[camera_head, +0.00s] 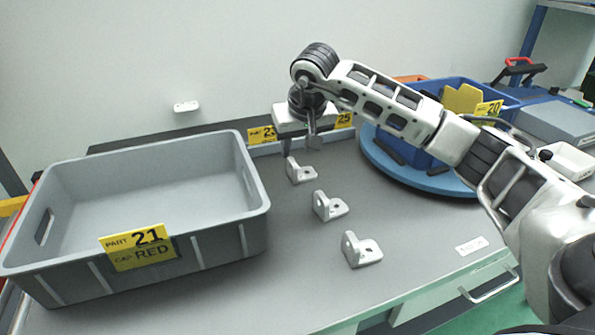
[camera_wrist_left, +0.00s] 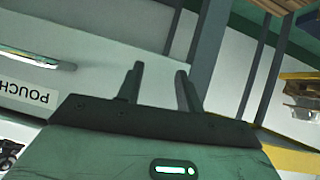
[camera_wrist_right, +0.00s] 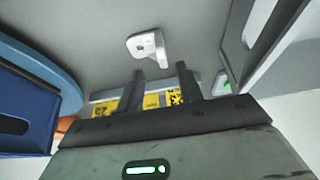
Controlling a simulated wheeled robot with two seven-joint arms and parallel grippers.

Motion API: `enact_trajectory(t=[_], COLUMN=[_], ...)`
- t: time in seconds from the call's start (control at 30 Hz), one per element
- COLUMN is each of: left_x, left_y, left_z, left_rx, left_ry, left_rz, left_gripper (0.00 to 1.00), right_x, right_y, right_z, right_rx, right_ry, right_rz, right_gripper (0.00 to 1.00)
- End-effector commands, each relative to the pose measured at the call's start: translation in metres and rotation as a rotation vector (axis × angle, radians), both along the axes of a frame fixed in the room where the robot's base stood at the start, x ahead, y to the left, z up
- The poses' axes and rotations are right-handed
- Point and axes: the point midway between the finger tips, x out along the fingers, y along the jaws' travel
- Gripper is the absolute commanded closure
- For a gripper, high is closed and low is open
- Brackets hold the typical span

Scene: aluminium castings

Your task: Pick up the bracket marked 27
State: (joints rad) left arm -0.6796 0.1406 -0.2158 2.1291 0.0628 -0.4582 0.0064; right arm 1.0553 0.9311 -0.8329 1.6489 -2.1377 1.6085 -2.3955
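Three light grey L-shaped brackets lie in a row on the grey table: a far one (camera_head: 300,172), a middle one (camera_head: 329,206) and a near one (camera_head: 361,250). I cannot read a 27 on any of them. My right gripper (camera_head: 299,142) points down just above the far bracket. In the right wrist view its fingers (camera_wrist_right: 160,71) are apart and empty, with one bracket (camera_wrist_right: 147,47) beyond the tips, not touched. My left gripper (camera_wrist_left: 160,70) shows only in its wrist view, open and empty, away from the brackets.
A grey crate (camera_head: 262,207) labelled 21 RED stands left of the brackets. Yellow labels 23 (camera_head: 262,134) and 25 (camera_head: 345,120) stand behind them. A blue bin (camera_head: 425,158) labelled 20 sits on a blue round base (camera_head: 375,155) at right. The table's front right is clear.

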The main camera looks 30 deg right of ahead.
Motion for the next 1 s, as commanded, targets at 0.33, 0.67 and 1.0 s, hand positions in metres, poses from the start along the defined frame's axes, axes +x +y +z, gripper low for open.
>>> enact_trajectory(t=[0.33, 0.67, 1.0], left_x=[-0.002, -0.002, -0.001], left_y=[0.001, 0.002, 0.001], left_z=[-0.001, -0.002, 0.0], left_rx=[0.012, 0.016, 0.015], left_ry=[0.014, 0.013, 0.009], left_rz=[-0.001, -0.004, -0.004], left_gripper=[0.64, 0.64, 0.64], right_x=[0.019, 0.023, 0.023], right_y=[-0.001, -0.003, -0.003], right_z=[-0.039, -0.048, -0.047], right_rx=[0.003, 0.001, 0.001], right_ry=[0.002, 0.0, -0.001], right_rz=[-0.001, 0.0, -0.001], right_gripper=[0.64, 0.64, 1.0])
